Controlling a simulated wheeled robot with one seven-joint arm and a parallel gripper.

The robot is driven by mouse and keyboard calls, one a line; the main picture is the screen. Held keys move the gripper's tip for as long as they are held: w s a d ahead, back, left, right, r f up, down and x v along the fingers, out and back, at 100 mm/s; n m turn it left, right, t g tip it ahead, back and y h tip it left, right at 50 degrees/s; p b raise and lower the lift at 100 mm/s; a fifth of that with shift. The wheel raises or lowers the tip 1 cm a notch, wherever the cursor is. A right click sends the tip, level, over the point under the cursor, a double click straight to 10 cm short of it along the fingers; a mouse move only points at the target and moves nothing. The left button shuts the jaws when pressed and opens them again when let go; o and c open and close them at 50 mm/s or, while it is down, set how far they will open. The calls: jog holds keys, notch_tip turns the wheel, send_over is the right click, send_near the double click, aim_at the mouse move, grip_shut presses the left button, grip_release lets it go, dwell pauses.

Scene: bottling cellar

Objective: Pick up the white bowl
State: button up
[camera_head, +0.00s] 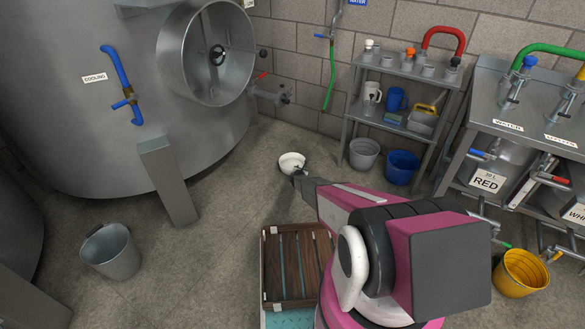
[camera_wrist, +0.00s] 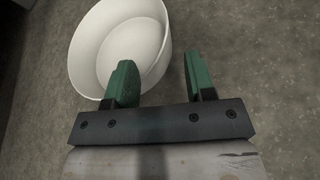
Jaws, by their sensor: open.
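The white bowl (camera_head: 292,162) stands upright on the grey floor in the head view, between the big steel tank and the shelf. In the wrist view the bowl (camera_wrist: 122,42) is large at the upper left, and its inside is empty. My gripper (camera_wrist: 160,78) is open, with two green fingers. The left finger overlaps the bowl's near right part in the picture; the right finger is outside the bowl, over bare floor. The bowl's right rim lies between the fingers in the picture. I cannot tell whether a finger touches it. In the head view my gripper (camera_head: 299,177) is just at the bowl's near side.
A wooden slatted crate (camera_head: 290,262) lies below my arm. A grey bucket (camera_head: 364,153) and a blue bucket (camera_head: 402,167) stand under the shelf (camera_head: 408,71). The steel tank (camera_head: 100,160) with a leg is at left. Bare floor surrounds the bowl.

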jog(key=shift+x, duration=3.15)
grip_shut()
